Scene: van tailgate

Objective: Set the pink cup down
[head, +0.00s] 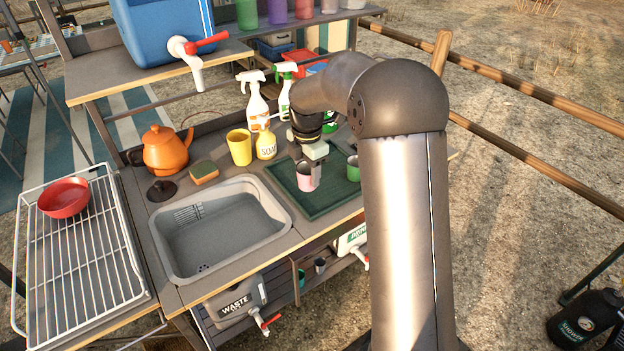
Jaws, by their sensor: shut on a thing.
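The pink cup (306,180) is upright at the right of the sink, over the left part of a dark green mat (316,206). My gripper (309,160) reaches down from above and is shut on the cup. I cannot tell whether the cup's base touches the mat. My gripper hides the cup's upper rim in part.
A green cup (353,169) stands close to the right of the pink cup. A yellow cup (239,147), a soap bottle (266,145) and spray bottles (257,108) stand behind. The sink (222,228) lies to the left. The front of the mat is clear.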

